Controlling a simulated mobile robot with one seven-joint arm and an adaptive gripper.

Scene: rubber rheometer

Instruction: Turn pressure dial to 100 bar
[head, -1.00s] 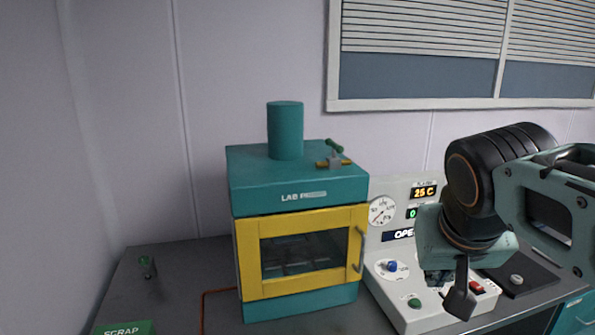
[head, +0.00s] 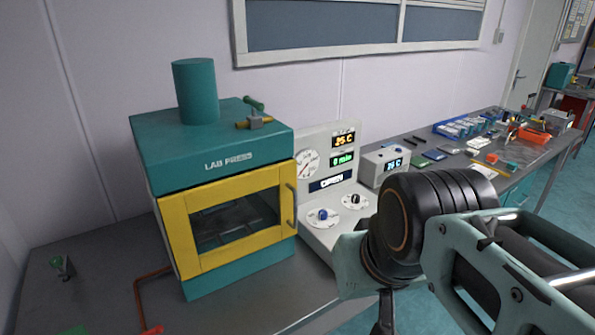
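The control panel (head: 345,140) stands right of the teal and yellow lab press. It carries a round white gauge (head: 307,164), an orange display reading about 25 C, a green display and a dark "OPEN" display. On its sloped front are a blue knob (head: 322,214) and a black knob (head: 355,200), each on a white scale. The scale markings are too small to read, so I cannot tell which is the pressure dial. My gripper (head: 385,317) hangs in front of the console at the bottom edge, mostly cut off. My arm hides the console's lower right part.
The lab press (head: 215,165) has its yellow door closed. A small white device with a display (head: 385,165) stands behind the console. Bins and small parts (head: 460,128) cover the bench farther right. A valve with a green handle (head: 62,267) stands at left.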

